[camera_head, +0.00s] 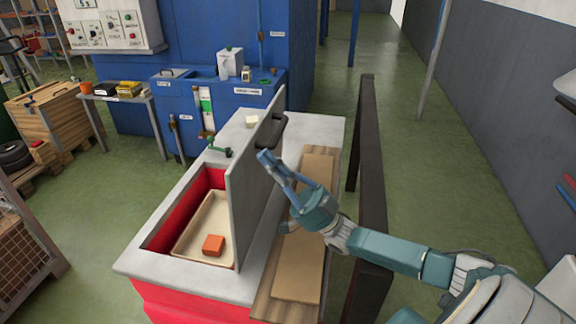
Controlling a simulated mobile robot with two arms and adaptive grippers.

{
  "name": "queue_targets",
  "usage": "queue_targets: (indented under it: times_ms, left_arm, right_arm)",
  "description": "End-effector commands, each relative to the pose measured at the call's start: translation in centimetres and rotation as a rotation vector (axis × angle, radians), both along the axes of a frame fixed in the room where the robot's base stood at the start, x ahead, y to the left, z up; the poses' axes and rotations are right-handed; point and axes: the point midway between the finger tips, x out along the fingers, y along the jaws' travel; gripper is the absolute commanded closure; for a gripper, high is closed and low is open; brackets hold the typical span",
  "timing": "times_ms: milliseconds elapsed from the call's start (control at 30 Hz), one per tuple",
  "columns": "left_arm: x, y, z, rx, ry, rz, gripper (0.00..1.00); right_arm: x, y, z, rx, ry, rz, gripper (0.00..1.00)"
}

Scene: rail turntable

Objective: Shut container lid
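The container (145,258) is a red box with a grey-white top, in the middle of the head view. Its lid (248,190) is a grey panel that stands up on edge, so the left opening is uncovered. A dark handle (270,131) sits on the lid's right-hand face near its top. My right gripper (266,158) is on the right side of the lid, close to that face and below the handle. Its fingertips look together with nothing between them. I cannot tell whether it touches the lid. My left gripper is not in view.
Inside the opening is a cream tray (190,243) with an orange block (213,245). A green tap-like fitting (218,147) stands at the container's back left. A wooden board (299,262) lies to the right, beside a dark upright panel (372,190). Green floor is clear further right.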

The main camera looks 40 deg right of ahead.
Motion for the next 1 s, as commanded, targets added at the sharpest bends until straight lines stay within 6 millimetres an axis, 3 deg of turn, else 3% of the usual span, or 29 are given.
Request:
queue_targets:
  times_ms: [200, 767, 1000]
  left_arm:
    - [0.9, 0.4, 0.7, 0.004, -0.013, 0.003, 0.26]
    - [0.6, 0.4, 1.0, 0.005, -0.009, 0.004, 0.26]
    - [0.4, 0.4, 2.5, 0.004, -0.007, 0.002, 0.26]
  right_arm:
    - [1.4, 1.1, 0.2, 0.001, -0.002, -0.001, 1.0]
    - [2.0, 1.7, 0.4, -0.015, 0.015, -0.001, 1.0]
    - [4.9, 4.1, 1.2, -0.086, 0.096, 0.0, 1.0]
